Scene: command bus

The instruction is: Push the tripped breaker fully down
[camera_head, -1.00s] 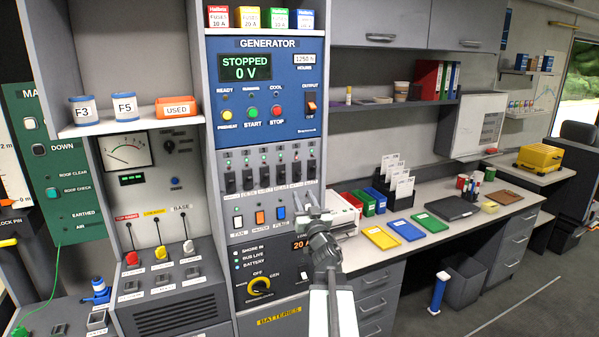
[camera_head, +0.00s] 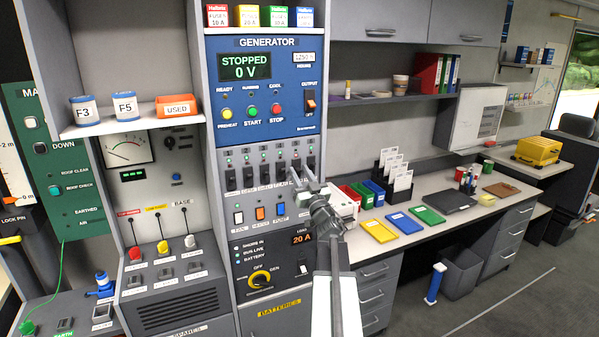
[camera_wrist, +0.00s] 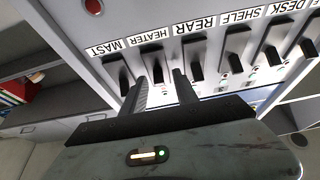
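A row of black breaker levers (camera_head: 265,173) sits on the grey panel below the generator display. The wrist view shows the row inverted, with the labels MAST, HEATER, REAR, SHELF and DESK. My gripper (camera_head: 308,180) is at the right end of this row in the head view. In the wrist view my gripper (camera_wrist: 160,80) is open, its two dark fingers apart on either side of the HEATER lever (camera_wrist: 155,67). I cannot tell whether they touch it. The MAST lever (camera_wrist: 121,76) and the REAR lever (camera_wrist: 190,62) are just outside the fingers. I cannot tell clearly which breaker is tripped.
Small rocker switches (camera_head: 260,213) and a yellow-ringed rotary knob (camera_head: 261,279) are below the breakers. The blue generator panel (camera_head: 290,90) is above. To the right, a desk (camera_head: 375,248) holds coloured trays and card holders.

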